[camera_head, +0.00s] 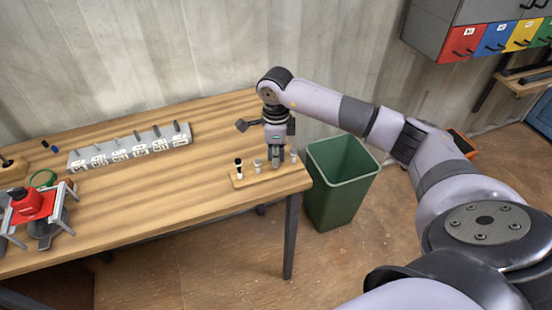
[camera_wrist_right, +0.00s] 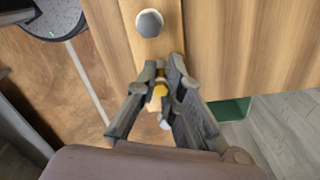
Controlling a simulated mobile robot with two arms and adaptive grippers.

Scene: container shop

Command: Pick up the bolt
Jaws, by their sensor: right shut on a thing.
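A small wooden block (camera_head: 266,177) stands at the right end of the table and holds several small upright pieces. One is a dark bolt (camera_head: 238,169), with a grey bolt (camera_head: 257,165) beside it and a pale one (camera_head: 293,157) at the right end. My right gripper (camera_head: 274,163) points down over the block between the grey and pale ones. In the right wrist view my right gripper (camera_wrist_right: 162,92) is shut on a small yellowish bolt (camera_wrist_right: 160,88), partly hidden by the fingers. A grey hexagonal bolt head (camera_wrist_right: 150,23) is above it, apart from the fingers. My left gripper is not in view.
The wooden table (camera_head: 210,175) has clear room left of the block. A grey rack (camera_head: 130,147) with several upright tools stands at the back. A red device (camera_head: 30,205) is at left. A green bin (camera_head: 340,175) stands on the floor beside the table's right end.

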